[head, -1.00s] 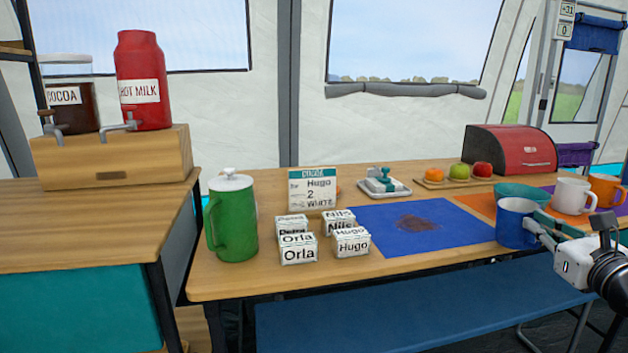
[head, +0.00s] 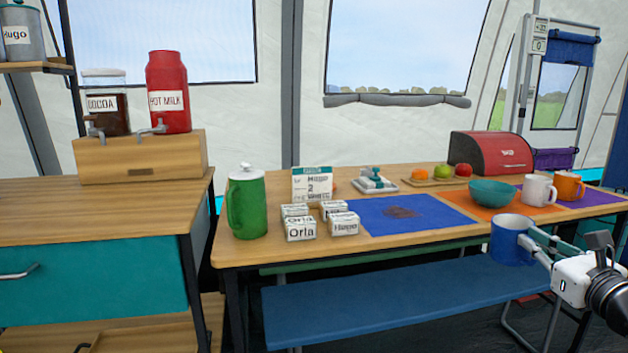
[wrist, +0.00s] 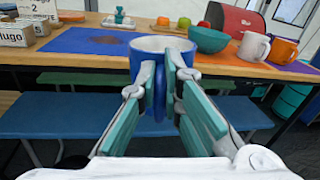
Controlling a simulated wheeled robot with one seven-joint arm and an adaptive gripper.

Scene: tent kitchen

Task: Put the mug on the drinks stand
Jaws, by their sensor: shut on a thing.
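A blue mug (head: 508,241) with a pale inside is held by my gripper (head: 532,244), in front of the table's front edge and above the bench. In the wrist view the mug (wrist: 144,48) is upright between the two green-padded fingers of my gripper (wrist: 160,80), with its handle toward me. The drinks stand seems to be the wooden block (head: 140,158) on the left counter. It bears a cocoa jar (head: 107,105) and a red hot milk jar (head: 168,95), each with a tap at the front.
The table (head: 290,255) holds a green jug (head: 247,205), several name-labelled boxes (head: 343,222), a blue mat (head: 440,220), a teal bowl (head: 493,193), a white mug (head: 538,190) and an orange mug (head: 568,186). A blue bench (head: 380,300) runs in front. The left counter top (head: 60,215) is clear before the block.

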